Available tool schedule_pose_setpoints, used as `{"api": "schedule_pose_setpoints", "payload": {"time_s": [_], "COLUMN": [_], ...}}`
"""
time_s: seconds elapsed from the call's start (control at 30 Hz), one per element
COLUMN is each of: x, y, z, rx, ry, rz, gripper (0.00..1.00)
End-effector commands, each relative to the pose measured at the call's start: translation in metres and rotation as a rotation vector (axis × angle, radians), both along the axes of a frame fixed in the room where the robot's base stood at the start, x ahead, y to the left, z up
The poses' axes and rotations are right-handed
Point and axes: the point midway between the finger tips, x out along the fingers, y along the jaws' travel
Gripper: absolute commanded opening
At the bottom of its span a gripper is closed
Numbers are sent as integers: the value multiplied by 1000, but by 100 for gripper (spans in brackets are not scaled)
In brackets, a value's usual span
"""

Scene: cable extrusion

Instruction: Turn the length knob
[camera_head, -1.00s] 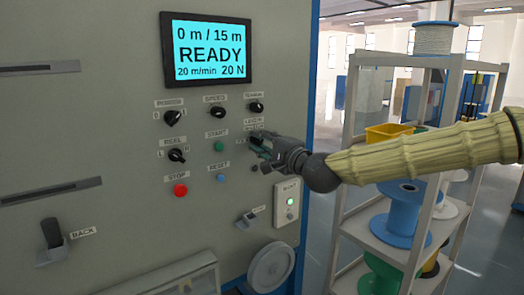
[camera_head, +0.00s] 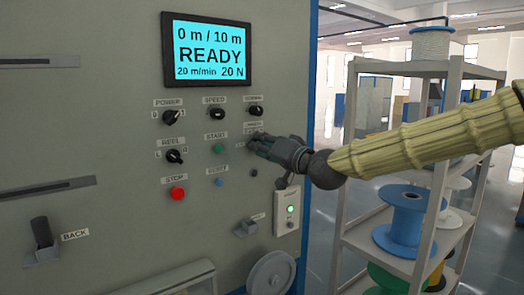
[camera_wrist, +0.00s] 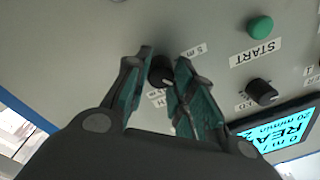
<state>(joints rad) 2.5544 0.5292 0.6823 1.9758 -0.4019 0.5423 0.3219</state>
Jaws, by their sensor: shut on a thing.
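The length knob (camera_wrist: 161,71) is a small black knob on the grey machine panel. In the wrist view it sits between the fingers of my gripper (camera_wrist: 163,75), which is shut on it; a label near it reads "5 m". In the head view my gripper (camera_head: 258,141) covers the knob and part of its labels. The screen (camera_head: 209,51) reads "0 m / 10 m", "READY", "20 m/min 20 N". It also shows partly, tilted, in the wrist view (camera_wrist: 280,130).
Close by are the green START button (camera_head: 218,149), the tension knob (camera_head: 256,110), the speed knob (camera_head: 217,114) and the blue reset button (camera_head: 219,182). The red STOP button (camera_head: 177,193) is lower left. A shelf with spools (camera_head: 400,220) stands right of the machine.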

Motion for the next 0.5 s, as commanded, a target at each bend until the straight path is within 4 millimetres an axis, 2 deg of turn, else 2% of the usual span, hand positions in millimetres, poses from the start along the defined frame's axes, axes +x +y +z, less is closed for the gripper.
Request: {"api": "schedule_pose_setpoints", "payload": {"time_s": [0.5], "x": [1], "y": [0], "z": [1], "rx": [-396], "ry": [-288], "rz": [-3], "gripper": [1]}}
